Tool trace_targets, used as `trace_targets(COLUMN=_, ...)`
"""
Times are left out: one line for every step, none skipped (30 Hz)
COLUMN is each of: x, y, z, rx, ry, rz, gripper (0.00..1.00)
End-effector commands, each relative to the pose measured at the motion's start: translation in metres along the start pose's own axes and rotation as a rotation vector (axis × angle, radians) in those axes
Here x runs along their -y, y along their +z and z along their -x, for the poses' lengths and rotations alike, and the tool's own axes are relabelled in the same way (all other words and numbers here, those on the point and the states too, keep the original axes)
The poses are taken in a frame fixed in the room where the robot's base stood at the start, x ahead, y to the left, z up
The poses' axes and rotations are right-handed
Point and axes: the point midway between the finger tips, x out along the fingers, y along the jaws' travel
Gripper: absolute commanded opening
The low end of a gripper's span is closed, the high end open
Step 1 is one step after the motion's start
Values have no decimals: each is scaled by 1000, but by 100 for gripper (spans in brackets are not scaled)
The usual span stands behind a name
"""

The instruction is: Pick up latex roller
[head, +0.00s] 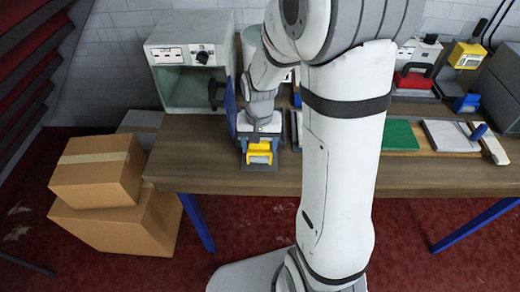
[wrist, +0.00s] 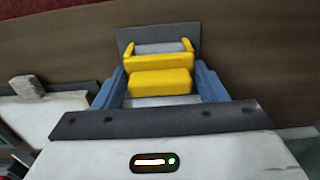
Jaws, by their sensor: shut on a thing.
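The latex roller (head: 259,157) has a yellow frame and a grey cylinder. It is at the table's front edge, left of my arm, over a small dark grey tray (head: 262,167). In the wrist view the roller (wrist: 160,58) lies between my gripper's two blue fingers (wrist: 160,82), which are shut on its yellow block. The grey tray (wrist: 125,42) shows behind and around the far end of the roller. I cannot tell whether the roller touches the tray. My gripper (head: 258,148) points down in the head view, its fingers partly hidden by the wrist.
The wooden table (head: 215,165) holds a grey open-fronted oven-like box (head: 187,62) at back left. A green pad (head: 397,135) and a pale pad (head: 450,136) lie to the right. Cardboard boxes (head: 97,170) stand on the floor at left.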

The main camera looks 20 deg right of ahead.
Motion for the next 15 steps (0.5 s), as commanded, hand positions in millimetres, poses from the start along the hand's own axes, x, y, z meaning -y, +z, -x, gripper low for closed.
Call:
trace_targets(x=0, y=0, z=1, rx=-1, ry=0, rz=0, gripper=29)
trace_targets(x=0, y=-1, z=2, rx=-2, ry=-1, rz=0, gripper=29)
trace_targets(x=0, y=-1, z=5, rx=-3, ry=-1, rz=0, gripper=29)
trace_targets(x=0, y=-1, z=8, rx=-3, ry=-1, rz=-1, gripper=29)
trace_targets(x=0, y=-1, z=12, rx=-4, ry=-1, rz=-1, gripper=29)
trace_targets(x=0, y=-1, z=19, rx=-6, ry=-2, rz=-1, gripper=29)
trace_targets(x=0, y=-1, z=24, rx=-6, ry=-2, rz=-1, gripper=29)
trace_targets(x=0, y=-1, z=31, rx=-7, ry=-2, rz=-1, gripper=29)
trace_targets(x=0, y=-2, z=39, rx=-8, ry=-3, rz=-1, gripper=29)
trace_targets(x=0, y=-1, z=46, rx=-7, ry=-2, rz=-1, gripper=29)
trace_targets(x=0, y=-1, z=52, rx=-7, ry=-2, rz=-1, gripper=29)
trace_targets(x=0, y=-2, z=60, rx=-7, ry=-2, rz=-1, gripper=29)
trace_targets(x=0, y=-1, z=66, rx=-7, ry=-2, rz=-1, gripper=29)
trace_targets(x=0, y=-1, z=71, rx=-6, ry=-2, rz=-1, gripper=29)
trace_targets(x=0, y=-1, z=78, rx=-6, ry=-2, rz=-1, gripper=29)
